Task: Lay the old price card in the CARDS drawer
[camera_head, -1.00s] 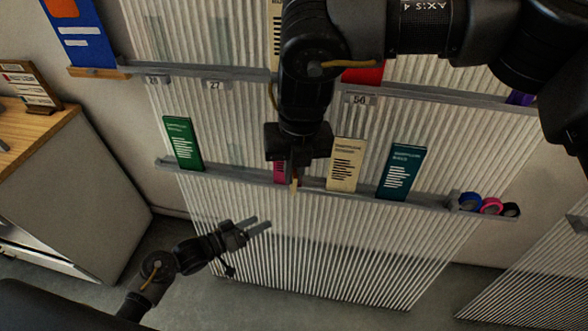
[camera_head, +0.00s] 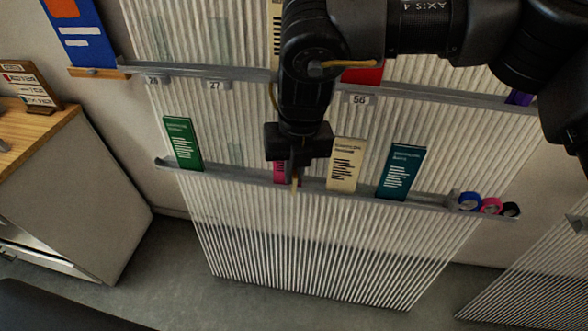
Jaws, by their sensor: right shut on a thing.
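My right gripper (camera_head: 296,172) reaches down from the top in front of the ribbed wall panel, at the lower rail. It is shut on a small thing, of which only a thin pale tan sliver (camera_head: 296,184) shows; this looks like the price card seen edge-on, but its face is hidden. A pink card (camera_head: 279,172) stands on the rail just left of the fingers, partly covered by the gripper. My left gripper is not in view. At the lower left, a pale drawer-like part (camera_head: 42,262) shows low on the cabinet; no CARDS label is readable.
The lower rail (camera_head: 240,180) holds a green card (camera_head: 182,143), a cream card (camera_head: 344,164), a teal card (camera_head: 401,171) and tape rolls (camera_head: 490,205). The upper rail (camera_head: 430,97) carries small number tags. A wood-topped cabinet (camera_head: 80,190) stands left. The floor between cabinet and panel is clear.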

